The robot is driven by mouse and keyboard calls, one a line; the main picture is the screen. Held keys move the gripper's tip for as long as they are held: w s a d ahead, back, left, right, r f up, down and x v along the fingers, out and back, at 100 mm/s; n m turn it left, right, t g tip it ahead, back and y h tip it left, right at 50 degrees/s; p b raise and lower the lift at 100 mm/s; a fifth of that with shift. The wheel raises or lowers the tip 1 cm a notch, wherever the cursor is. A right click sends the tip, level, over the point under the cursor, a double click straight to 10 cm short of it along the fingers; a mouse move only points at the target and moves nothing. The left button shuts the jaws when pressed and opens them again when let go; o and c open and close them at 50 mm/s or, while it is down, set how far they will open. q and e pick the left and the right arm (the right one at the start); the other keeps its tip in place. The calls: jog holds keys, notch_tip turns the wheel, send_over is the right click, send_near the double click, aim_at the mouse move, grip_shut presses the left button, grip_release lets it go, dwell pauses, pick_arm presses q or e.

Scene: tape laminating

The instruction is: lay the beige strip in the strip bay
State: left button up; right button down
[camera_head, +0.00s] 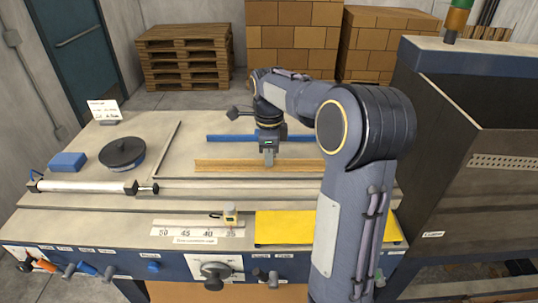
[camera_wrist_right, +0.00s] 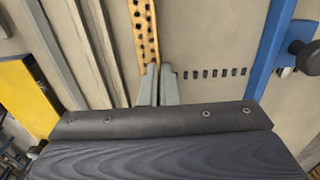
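The beige strip (camera_head: 225,165) lies lengthwise across the middle of the bench in the head view, behind the grey front rails. In the right wrist view the strip (camera_wrist_right: 144,28) shows a row of dark spots and runs up to the fingers. My right gripper (camera_head: 268,162) points down at the strip's right half. Its fingers (camera_wrist_right: 159,70) are close together at the strip's edge and look shut on it; the contact is partly hidden. I cannot tell which area is the strip bay. My left gripper is not in view.
A blue bar (camera_head: 232,138) lies behind the strip. A yellow plate (camera_head: 285,228) is at the front right, partly behind my right arm. A black round object (camera_head: 122,152), a blue block (camera_head: 67,161) and a white roller (camera_head: 85,187) are on the left. A dark bin stands right.

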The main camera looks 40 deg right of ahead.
jog(key=shift+f, duration=0.1)
dwell(0.5)
jog(key=c, duration=2.1)
grip_release()
jog(key=shift+c, duration=0.2)
jog(key=o, duration=0.5)
jog(key=shift+o, duration=0.2)
notch_tip(320, 180, up, 2)
jog(key=shift+r+p, duration=0.1)
jog(key=shift+p, duration=0.2)
jog(key=shift+r, duration=1.95)
